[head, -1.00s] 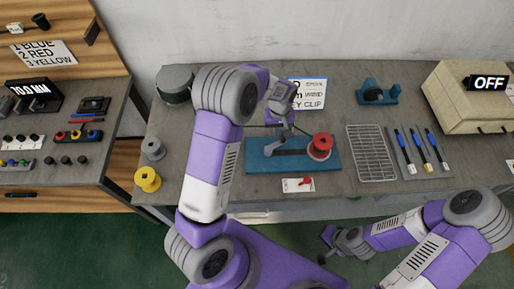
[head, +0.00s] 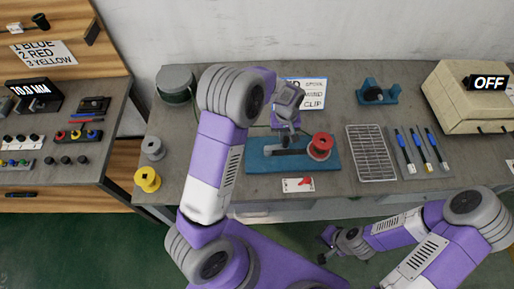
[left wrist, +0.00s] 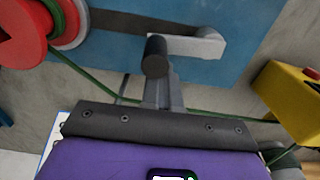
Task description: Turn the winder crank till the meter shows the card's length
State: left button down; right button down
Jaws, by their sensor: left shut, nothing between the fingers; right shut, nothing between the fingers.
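The winder has a blue base (head: 256,162) with a red spool (head: 320,146) at its right end; the spool also shows in the left wrist view (left wrist: 22,32). In that view its grey crank arm (left wrist: 200,46) carries a dark upright knob (left wrist: 156,57). My left gripper (head: 290,140) is shut over the crank end; its fingers (left wrist: 162,92) appear close by the knob, contact unclear. A yellow body (left wrist: 292,100), perhaps the meter, shows no reading. The white card (head: 312,92) is partly hidden by my left arm, its length unreadable. My right gripper (head: 328,240) is shut, off the table's front edge.
A green wire (left wrist: 85,78) runs past the gripper from the spool. A white plate with a red piece (head: 298,185) lies before the winder. A wire rack (head: 370,153), several blue-handled tools (head: 420,147) and a box marked OFF (head: 465,100) stand right.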

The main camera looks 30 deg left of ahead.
aim_at(287, 141)
pick_arm(q)
jog(key=shift+s+d, duration=0.1)
jog(key=shift+s+d, duration=0.45)
jog(key=shift+d, duration=0.25)
jog(key=shift+s+d, duration=0.3)
jog(key=shift+s, duration=0.05)
jog(key=shift+s+d, duration=0.25)
jog(key=shift+s, duration=0.15)
jog(key=shift+s+d, duration=0.35)
jog(key=shift+s, duration=0.55)
